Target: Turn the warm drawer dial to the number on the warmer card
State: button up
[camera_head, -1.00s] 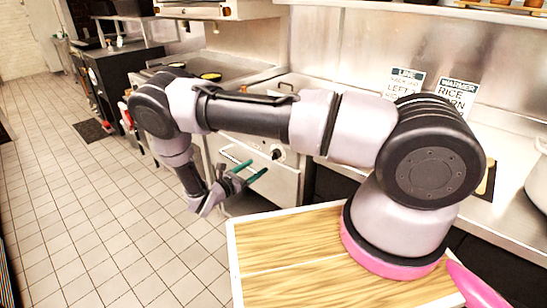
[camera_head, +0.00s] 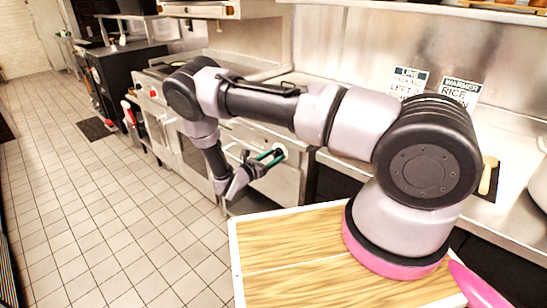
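The warm drawer (camera_head: 285,187) is a stainless front under the counter, partly hidden by my arm. Its pale round dial (camera_head: 279,148) shows just behind my fingertips, which partly cover it; its pointer and numbers cannot be read. My gripper (camera_head: 270,158) has green fingers pointing at the dial. The fingers look apart, with nothing clearly held; whether they touch the dial cannot be told.
A second card headed "LINE" (camera_head: 408,80) is left of the warmer card. A steel range (camera_head: 160,100) stands left of the drawer. A pot (camera_head: 540,185) is at the right edge.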

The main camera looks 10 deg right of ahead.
grip_shut()
jog(key=shift+m, duration=9.8)
jog(key=o, duration=0.6)
grip_release()
jog(key=shift+c, duration=0.2)
